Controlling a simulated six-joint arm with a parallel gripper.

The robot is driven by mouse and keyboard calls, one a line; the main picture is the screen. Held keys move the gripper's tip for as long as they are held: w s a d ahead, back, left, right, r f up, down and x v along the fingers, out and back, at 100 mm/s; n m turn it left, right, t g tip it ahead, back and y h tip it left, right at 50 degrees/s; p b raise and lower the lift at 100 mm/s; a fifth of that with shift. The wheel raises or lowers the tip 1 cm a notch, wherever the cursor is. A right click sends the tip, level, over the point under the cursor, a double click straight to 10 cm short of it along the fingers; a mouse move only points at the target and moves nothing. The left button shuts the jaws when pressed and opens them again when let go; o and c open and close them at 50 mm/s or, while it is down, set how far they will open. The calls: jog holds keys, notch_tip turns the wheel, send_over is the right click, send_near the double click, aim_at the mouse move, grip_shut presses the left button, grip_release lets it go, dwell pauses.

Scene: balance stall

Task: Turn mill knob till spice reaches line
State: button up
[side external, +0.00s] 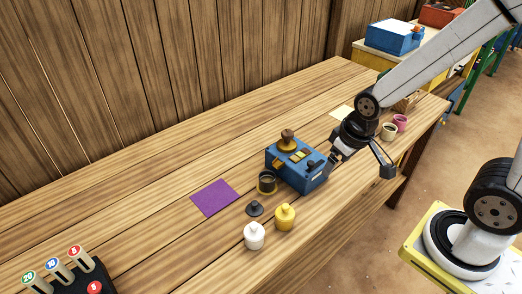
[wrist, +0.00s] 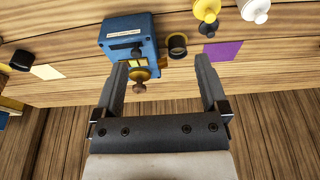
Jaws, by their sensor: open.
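The blue mill (side external: 296,168) stands mid-table with a brown and yellow knob (side external: 288,138) on top. In the wrist view the mill (wrist: 128,38) is upper left, and its knob (wrist: 139,88) shows between the fingers, nearer the left one. A dark, open-topped cup (side external: 267,184) stands beside the mill; it also shows in the wrist view (wrist: 177,46). No spice level or line can be made out. My gripper (side external: 358,172) is open and empty, right of the mill in the side view. One finger overlaps the mill's right edge; I cannot tell if they touch.
Small cups (side external: 389,131) stand at right. A rack of numbered weights (side external: 75,275) is lower left. The back left tabletop is clear.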

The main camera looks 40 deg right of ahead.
jog(key=shift+w, duration=0.1)
jog(key=n+g, duration=0.2)
jog(key=n, duration=0.1)
send_over(288, 132)
jog(key=s, duration=0.1)
jog(key=shift+a+f, duration=0.4)
jog(key=shift+f, duration=0.1)
jog(key=shift+w+d+f+g, duration=0.15)
jog(key=shift+w+d+g, duration=0.2)
jog(key=shift+w, duration=0.15)
jog(key=shift+f, duration=0.1)
jog(key=shift+f, duration=3.8)
grip_shut()
